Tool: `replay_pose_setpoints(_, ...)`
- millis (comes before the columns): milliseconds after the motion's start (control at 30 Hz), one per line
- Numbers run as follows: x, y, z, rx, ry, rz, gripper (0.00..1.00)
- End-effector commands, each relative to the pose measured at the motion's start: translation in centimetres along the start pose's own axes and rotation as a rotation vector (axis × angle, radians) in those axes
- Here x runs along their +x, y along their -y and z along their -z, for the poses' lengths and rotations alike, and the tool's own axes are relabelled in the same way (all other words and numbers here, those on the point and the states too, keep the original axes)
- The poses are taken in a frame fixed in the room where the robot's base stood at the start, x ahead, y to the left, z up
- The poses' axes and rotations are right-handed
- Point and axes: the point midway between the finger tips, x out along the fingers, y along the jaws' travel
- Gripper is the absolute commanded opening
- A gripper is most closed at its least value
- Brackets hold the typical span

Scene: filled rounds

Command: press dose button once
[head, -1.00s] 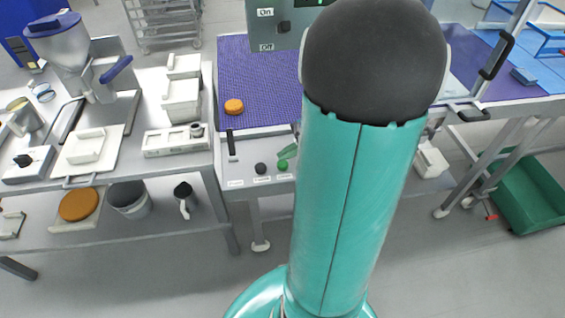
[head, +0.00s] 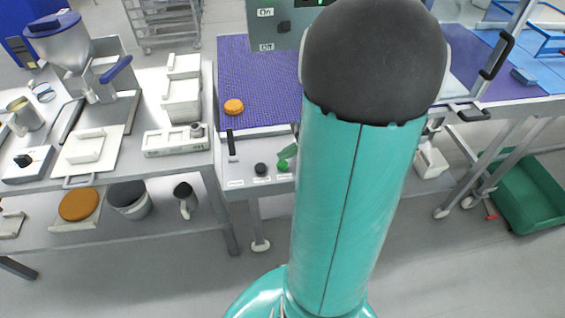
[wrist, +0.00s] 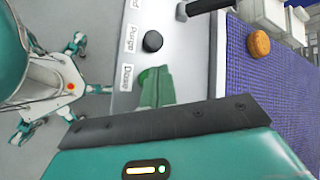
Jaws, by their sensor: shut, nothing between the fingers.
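The green dose button (head: 283,166) sits on the front panel of the grey machine, to the right of a black button. It also shows in the wrist view (wrist: 146,74) beside the "Dose" label, partly hidden by my fingers. My gripper (head: 288,152) has green fingers, shut and empty. The fingers also show in the wrist view (wrist: 158,88), right over the dose button. I cannot tell whether they touch it.
The black button (wrist: 152,41) by the "Purge" label is close to my fingers. A black lever (head: 232,146) stands left of the buttons. A purple belt (head: 260,75) with an orange-brown round (head: 233,107) lies behind. A control box (head: 282,24) hangs above.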

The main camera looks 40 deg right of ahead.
Motion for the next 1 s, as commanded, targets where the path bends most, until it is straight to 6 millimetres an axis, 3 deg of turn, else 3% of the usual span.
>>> replay_pose_setpoints(1000, 0.66, -0.49, 0.48, 0.0, 0.0, 0.0, 0.0)
